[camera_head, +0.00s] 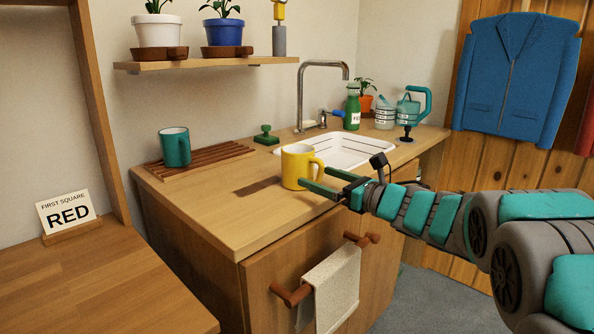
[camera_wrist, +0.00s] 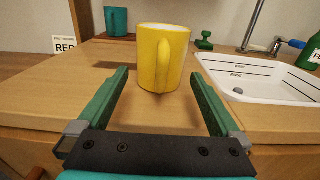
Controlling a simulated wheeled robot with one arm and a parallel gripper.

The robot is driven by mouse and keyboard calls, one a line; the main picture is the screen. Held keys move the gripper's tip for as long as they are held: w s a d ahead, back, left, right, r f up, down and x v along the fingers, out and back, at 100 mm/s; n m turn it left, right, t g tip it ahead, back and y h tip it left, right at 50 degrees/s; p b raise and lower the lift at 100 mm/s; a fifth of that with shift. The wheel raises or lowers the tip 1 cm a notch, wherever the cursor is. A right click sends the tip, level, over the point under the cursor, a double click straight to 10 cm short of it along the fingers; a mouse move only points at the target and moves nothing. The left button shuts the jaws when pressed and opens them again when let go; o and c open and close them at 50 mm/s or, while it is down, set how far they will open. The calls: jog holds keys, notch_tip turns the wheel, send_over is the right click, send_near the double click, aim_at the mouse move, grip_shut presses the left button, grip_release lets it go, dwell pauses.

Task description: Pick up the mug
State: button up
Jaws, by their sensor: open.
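A yellow mug (camera_head: 297,166) stands upright on the wooden counter, just left of the sink. In the wrist view the yellow mug (camera_wrist: 160,62) is ahead, between the lines of the two green fingers, with its handle facing me. My gripper (camera_head: 320,182) is open, with its fingertips close to the mug's handle side. A second, teal mug (camera_head: 174,147) stands on a slatted wooden rack at the back left.
The white sink (camera_head: 345,150) and its tap (camera_head: 302,95) are right of and behind the yellow mug. A green stamp-like object (camera_head: 266,136) stands behind it. A towel (camera_head: 331,290) hangs on the cabinet front. The counter (camera_head: 215,208) left of the mug is clear.

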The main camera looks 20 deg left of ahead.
aim_at(307, 172)
jog(key=shift+p+x, duration=0.6)
jog(key=shift+x, duration=1.75)
jog(key=shift+c, duration=0.4)
jog(key=c, duration=1.2)
